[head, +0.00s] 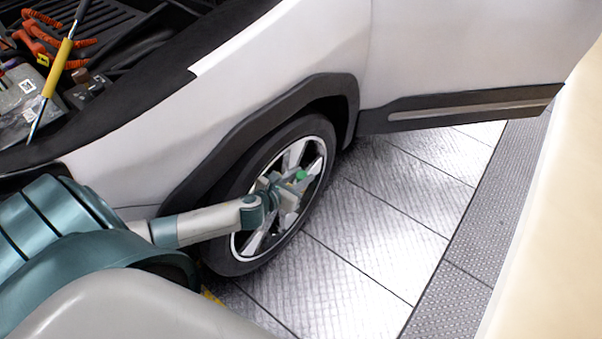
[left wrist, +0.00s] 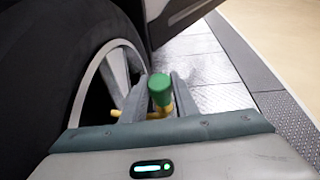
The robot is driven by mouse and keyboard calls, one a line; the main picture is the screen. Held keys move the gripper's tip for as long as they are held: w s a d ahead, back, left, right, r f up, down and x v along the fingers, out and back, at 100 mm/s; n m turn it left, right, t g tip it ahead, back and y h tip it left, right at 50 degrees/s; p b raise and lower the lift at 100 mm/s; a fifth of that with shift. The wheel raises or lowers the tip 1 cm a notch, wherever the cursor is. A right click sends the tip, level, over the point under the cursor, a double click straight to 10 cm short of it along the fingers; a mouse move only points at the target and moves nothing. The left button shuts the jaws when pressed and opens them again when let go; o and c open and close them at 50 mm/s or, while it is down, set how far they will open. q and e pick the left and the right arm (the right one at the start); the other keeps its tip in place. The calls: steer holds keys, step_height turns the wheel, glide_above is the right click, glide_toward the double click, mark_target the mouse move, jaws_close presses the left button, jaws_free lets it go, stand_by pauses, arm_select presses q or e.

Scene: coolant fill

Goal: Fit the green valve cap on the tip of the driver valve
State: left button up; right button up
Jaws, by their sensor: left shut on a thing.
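The green valve cap (head: 301,175) shows as a small green spot at the front wheel. My left gripper (head: 291,186) is shut on it, in front of the spokes. In the left wrist view the cap (left wrist: 160,89) stands up between the two grey fingers of the gripper (left wrist: 159,98). A brass-yellow piece (left wrist: 122,113) shows low between the fingers, just below the cap. I cannot tell whether it is the driver valve or whether the cap touches it. The valve tip is not clearly visible in the head view. My right gripper is out of view.
The wheel's tyre (head: 225,250) and spoked rim (head: 312,155) are close around the gripper. The white fender (head: 240,80) and dark arch are above. The open engine bay (head: 100,50) is upper left. The tiled floor (head: 370,250) right of the wheel is clear.

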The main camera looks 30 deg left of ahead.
arm_select(q)
steer(key=shift+f+b, duration=0.55)
steer(key=shift+f, duration=0.55)
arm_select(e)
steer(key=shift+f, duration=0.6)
arm_select(q)
steer(key=o, duration=1.1)
steer(key=shift+c, duration=0.2)
steer(key=shift+s+r, duration=0.15)
steer(key=shift+s, duration=0.1)
steer(key=p+v, duration=0.1)
steer(key=v, duration=1.6)
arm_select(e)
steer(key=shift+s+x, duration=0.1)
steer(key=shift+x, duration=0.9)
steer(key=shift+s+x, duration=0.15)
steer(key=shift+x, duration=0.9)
arm_select(q)
steer(key=shift+w, duration=0.1)
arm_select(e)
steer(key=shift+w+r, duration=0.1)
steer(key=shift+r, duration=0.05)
